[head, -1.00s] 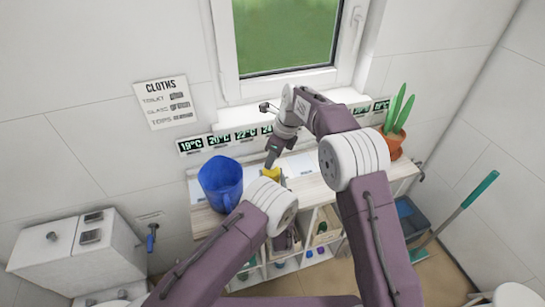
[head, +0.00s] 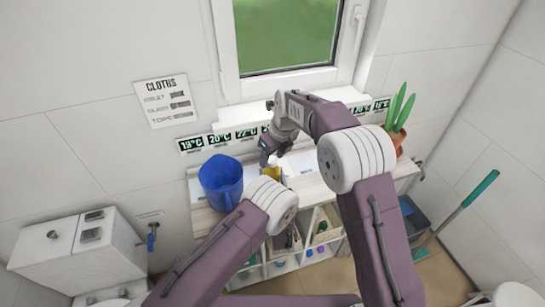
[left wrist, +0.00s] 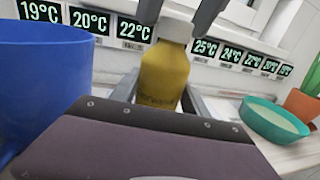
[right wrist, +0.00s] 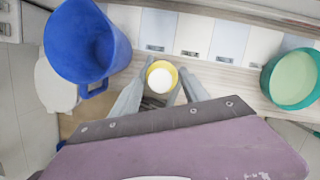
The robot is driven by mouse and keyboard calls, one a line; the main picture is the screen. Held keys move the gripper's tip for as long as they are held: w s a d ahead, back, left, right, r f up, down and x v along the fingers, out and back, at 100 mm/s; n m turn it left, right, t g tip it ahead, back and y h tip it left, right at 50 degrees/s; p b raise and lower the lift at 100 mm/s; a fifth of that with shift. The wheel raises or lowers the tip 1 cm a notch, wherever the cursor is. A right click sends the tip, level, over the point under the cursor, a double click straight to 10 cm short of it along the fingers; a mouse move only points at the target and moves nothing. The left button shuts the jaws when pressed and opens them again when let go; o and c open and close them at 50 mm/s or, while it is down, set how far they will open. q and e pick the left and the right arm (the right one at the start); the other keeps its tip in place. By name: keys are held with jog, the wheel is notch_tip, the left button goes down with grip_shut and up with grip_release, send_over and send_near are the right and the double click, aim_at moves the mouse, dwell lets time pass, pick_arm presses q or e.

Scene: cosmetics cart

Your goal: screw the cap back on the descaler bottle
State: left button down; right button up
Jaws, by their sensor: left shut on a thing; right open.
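The descaler bottle is yellow and stands upright; it shows in the left wrist view (left wrist: 165,78) and, partly hidden by my arm, in the head view (head: 272,173). My left gripper (left wrist: 160,92) is shut on its body; the head view hides this gripper. The white cap (left wrist: 174,25) sits on the bottle's top, and from above it shows as a white disc in the right wrist view (right wrist: 159,80). I cannot tell how tight it is. My right gripper (right wrist: 160,86) is open, with one finger on each side of the cap.
A blue jug (head: 221,182) stands left of the bottle on the shelf top. A teal bowl (left wrist: 274,120) and a potted plant (head: 398,125) are to the right. Temperature displays (head: 220,138) line the wall behind. A window (head: 285,40) is above.

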jog(key=shift+r, duration=2.2)
jog(key=o, duration=0.6)
jog(key=shift+c, duration=0.2)
jog(key=v, duration=1.2)
pick_arm(q)
jog(key=shift+c, duration=2.3)
grip_release()
